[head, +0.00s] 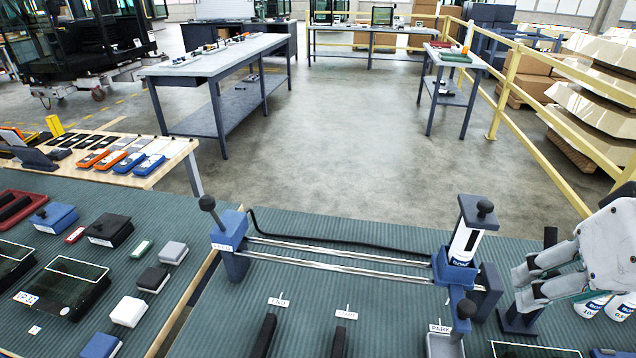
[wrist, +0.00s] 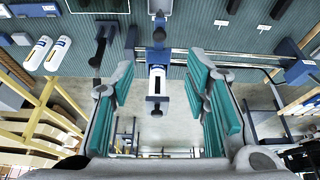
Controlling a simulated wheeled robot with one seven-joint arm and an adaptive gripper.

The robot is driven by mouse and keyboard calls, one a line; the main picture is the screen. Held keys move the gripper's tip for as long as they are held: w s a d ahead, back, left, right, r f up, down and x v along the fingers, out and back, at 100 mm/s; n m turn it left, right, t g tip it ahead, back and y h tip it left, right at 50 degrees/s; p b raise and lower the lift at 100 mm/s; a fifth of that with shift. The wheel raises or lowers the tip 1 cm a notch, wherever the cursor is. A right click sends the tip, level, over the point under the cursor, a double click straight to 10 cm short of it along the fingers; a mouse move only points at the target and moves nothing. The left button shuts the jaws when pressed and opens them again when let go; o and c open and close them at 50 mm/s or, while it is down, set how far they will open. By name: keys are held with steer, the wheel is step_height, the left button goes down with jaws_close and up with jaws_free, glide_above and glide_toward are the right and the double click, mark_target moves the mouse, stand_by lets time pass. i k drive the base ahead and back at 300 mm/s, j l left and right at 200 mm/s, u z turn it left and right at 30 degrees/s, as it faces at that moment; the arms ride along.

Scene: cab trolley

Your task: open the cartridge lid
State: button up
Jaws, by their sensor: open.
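My gripper (head: 521,287) is open and empty, to the right of the cartridge in the head view. In the wrist view the cartridge (wrist: 157,80) and the lid (wrist: 157,103) show between the spread teal-padded fingers of my gripper (wrist: 158,64), beyond them. I see no contact.
The rail's left block (head: 229,245) has a black lever. A black cable runs behind the rods. Spare white cartridges (head: 592,305) stand beneath my gripper at right. Boxes and trays fill the mat at left.

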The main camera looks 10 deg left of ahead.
mark_target(478, 212)
steer(key=k+j+z, duration=0.15)
steer(key=k+j, duration=0.15)
steer(key=j, duration=0.2)
steer(key=k+j+z, duration=0.15)
steer(key=k+j, duration=0.15)
steer(key=j, duration=0.2)
steer(key=k+j+z, duration=0.2)
steer(key=k+j, duration=0.15)
steer(key=i+z, duration=0.1)
steer(key=i+l, duration=0.05)
steer(key=i, duration=0.05)
